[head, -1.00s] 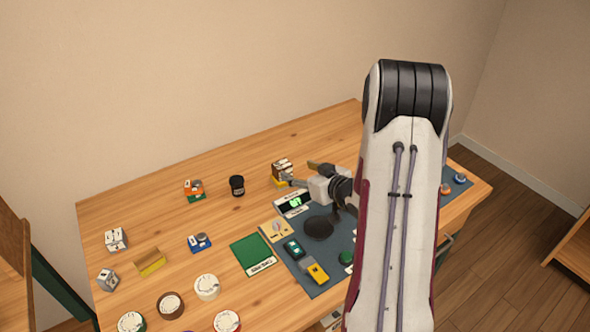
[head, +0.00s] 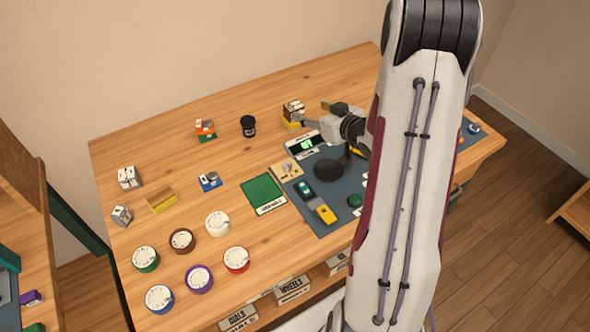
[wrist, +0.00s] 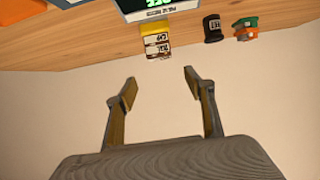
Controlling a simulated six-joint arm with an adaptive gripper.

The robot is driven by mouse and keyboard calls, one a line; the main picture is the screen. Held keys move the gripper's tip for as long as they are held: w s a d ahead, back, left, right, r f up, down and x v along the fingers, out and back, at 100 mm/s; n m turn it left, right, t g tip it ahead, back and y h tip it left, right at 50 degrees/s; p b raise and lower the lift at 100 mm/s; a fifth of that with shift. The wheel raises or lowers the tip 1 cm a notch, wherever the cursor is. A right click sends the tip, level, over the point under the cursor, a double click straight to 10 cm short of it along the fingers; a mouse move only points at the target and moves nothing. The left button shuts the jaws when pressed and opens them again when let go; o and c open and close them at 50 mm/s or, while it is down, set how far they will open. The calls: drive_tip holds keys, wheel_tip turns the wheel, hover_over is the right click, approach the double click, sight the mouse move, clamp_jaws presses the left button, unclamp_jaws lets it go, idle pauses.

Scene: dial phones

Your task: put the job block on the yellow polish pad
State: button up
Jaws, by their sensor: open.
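A brown block with white labels (head: 293,107) stands on a yellow base (head: 292,124) at the back of the table; it looks like the job block, but its labels are too small to read surely. In the wrist view the labelled block (wrist: 157,47) shows beyond my fingertips, with the yellow part (wrist: 154,28) against it. I cannot tell whether that yellow part is the polish pad. My gripper (head: 314,114) is just right of the block. Its two fingers (wrist: 160,88) are open and apart, with nothing between them.
A black cup (head: 248,126) and an orange-green block (head: 205,130) stand left of the labelled block.

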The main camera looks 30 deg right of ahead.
drive_tip(key=s+a+r+g+h, duration=0.2)
drive_tip(key=s+a+r, duration=0.25)
drive_tip(key=r, duration=0.25)
drive_tip(key=s+a+r+g+h, duration=0.1)
drive_tip(key=s+a+r+g, duration=0.15)
drive_tip(key=a+r, duration=0.4)
drive_tip(key=s+a+r+g+y, duration=0.1)
drive_tip(key=s+a+r, duration=0.1)
drive_tip(key=s+a, duration=0.6)
drive_tip(key=s+a+r+g+y, duration=0.2)
drive_tip(key=s+a, duration=0.5)
drive_tip(key=s, duration=0.9)
drive_tip(key=shift+s+a, duration=0.35)
drive_tip(key=shift+a, duration=0.05)
